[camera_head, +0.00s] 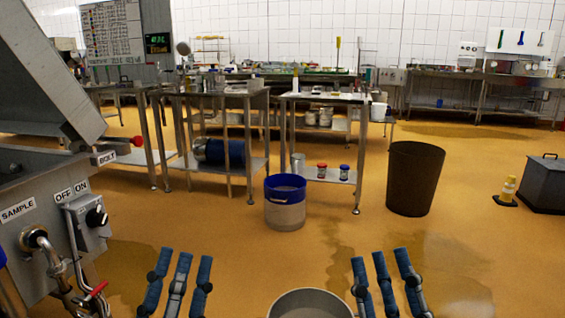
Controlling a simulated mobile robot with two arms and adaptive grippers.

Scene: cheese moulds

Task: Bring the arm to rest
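My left gripper (183,262) is at the bottom of the view, left of the middle. Its blue-grey fingers point forward, are spread apart and hold nothing that I can see. My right gripper (379,258) is at the bottom, right of the middle, with its fingers also spread and empty. Both are seen over the orange floor. The arms behind them are cut off by the lower edge.
A round metal vessel (310,294) shows between the grippers. A steel machine (30,190) with valves stands close on the left. A blue-rimmed bucket (285,215), a dark bin (413,180) and steel tables (215,90) stand ahead. The floor at right is mostly free.

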